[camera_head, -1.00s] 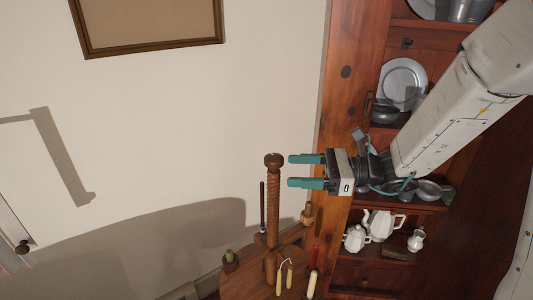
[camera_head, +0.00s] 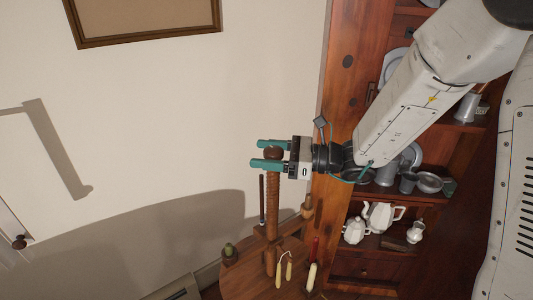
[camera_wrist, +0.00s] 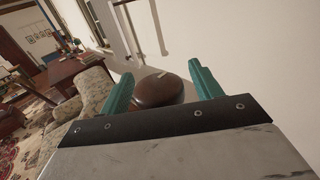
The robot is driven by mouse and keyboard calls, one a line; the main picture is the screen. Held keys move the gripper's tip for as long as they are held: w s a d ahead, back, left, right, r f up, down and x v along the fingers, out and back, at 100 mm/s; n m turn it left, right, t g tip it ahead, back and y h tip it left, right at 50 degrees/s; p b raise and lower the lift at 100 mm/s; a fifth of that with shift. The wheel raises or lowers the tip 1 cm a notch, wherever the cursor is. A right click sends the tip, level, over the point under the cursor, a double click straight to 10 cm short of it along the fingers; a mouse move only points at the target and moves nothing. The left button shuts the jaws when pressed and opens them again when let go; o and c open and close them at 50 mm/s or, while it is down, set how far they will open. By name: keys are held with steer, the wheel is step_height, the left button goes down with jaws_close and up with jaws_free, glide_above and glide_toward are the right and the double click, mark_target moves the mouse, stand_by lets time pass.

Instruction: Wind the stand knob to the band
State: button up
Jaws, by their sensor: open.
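The stand knob (camera_head: 274,153) is a dark brown round knob on top of an upright threaded wooden post (camera_head: 272,205). In the wrist view the knob (camera_wrist: 160,92) shows between the two teal fingers, with a small pale mark on its top. My gripper (camera_head: 262,153) is open, with one finger on each side of the knob. I see gaps between the knob and the fingers in the wrist view, so I cannot make out any contact. I cannot tell a band on the post at this size.
The post rises from a round wooden table (camera_head: 245,280) with candles (camera_head: 312,276) and a thin dark rod (camera_head: 262,200). A wooden shelf unit (camera_head: 338,110) with pewter and white teapots (camera_head: 380,216) stands to the right.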

steer(key=c, duration=1)
steer(key=shift+n+g, duration=0.4)
steer(key=shift+g, duration=0.2)
steer(key=n+g, duration=0.1)
steer(key=g, duration=0.1)
steer(key=n+g, duration=0.2)
steer(key=g, duration=0.1)
steer(key=n+g, duration=0.1)
steer(key=g, duration=0.1)
steer(key=shift+s+n, duration=0.35)
steer(key=shift+n, duration=0.05)
steer(key=n+g+h, duration=0.1)
steer(key=g, duration=0.1)
steer(key=n+g+h, duration=0.2)
steer(key=g, duration=0.1)
steer(key=n+g+h, duration=0.1)
steer(key=n+g, duration=0.1)
steer(key=shift+s+d+g+h, duration=0.2)
steer(key=shift+s+g+h, duration=0.1)
steer(key=shift+s+g, duration=0.1)
steer(key=shift+n, duration=0.3)
steer(key=o, duration=1)
